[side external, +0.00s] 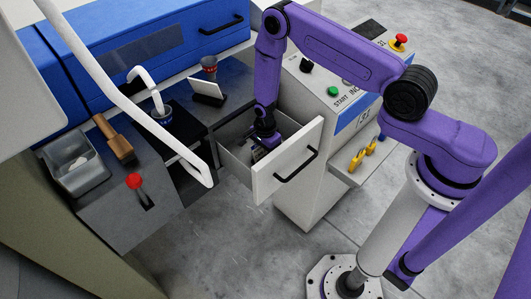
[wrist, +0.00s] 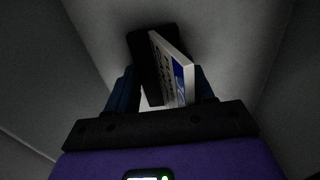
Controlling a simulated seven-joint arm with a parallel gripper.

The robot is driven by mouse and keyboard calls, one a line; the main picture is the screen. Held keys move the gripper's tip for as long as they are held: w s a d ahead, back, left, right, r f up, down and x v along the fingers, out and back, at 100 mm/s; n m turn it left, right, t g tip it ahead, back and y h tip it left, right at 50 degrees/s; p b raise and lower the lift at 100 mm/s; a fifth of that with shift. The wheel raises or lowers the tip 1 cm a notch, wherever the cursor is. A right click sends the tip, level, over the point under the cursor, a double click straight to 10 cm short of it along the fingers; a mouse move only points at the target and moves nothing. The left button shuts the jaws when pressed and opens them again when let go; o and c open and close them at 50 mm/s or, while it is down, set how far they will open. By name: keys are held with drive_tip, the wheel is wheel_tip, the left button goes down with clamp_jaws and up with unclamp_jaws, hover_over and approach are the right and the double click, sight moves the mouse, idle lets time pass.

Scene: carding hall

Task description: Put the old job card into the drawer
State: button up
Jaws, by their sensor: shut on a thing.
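The drawer (side external: 290,172) is pulled open from the machine's cabinet, with a pale front and a black handle. My gripper (side external: 262,150) points down inside the drawer, below its rim. In the wrist view my gripper (wrist: 162,92) is shut on the old job card (wrist: 168,68), a white card with dark print and a blue band. The card stands tilted on edge between the fingers, within the grey drawer walls. Whether it touches the drawer floor I cannot tell. The card is not clearly visible in the side view.
A white card on a stand (side external: 208,91) and a cup (side external: 209,66) are on the dark shelf left of the drawer. A white tube (side external: 130,105) arches in front. A wooden-handled brush (side external: 115,138), a metal bin (side external: 75,168) and a red-knobbed lever (side external: 135,182) are at left.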

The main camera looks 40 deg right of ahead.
sight(265, 154)
drive_tip(key=shift+f, duration=0.2)
drive_tip(key=o, duration=1)
drive_tip(key=shift+o, duration=0.2)
drive_tip(key=shift+r, duration=0.1)
wheel_tip(265, 154, up, 12)
drive_tip(key=shift+r, duration=0.15)
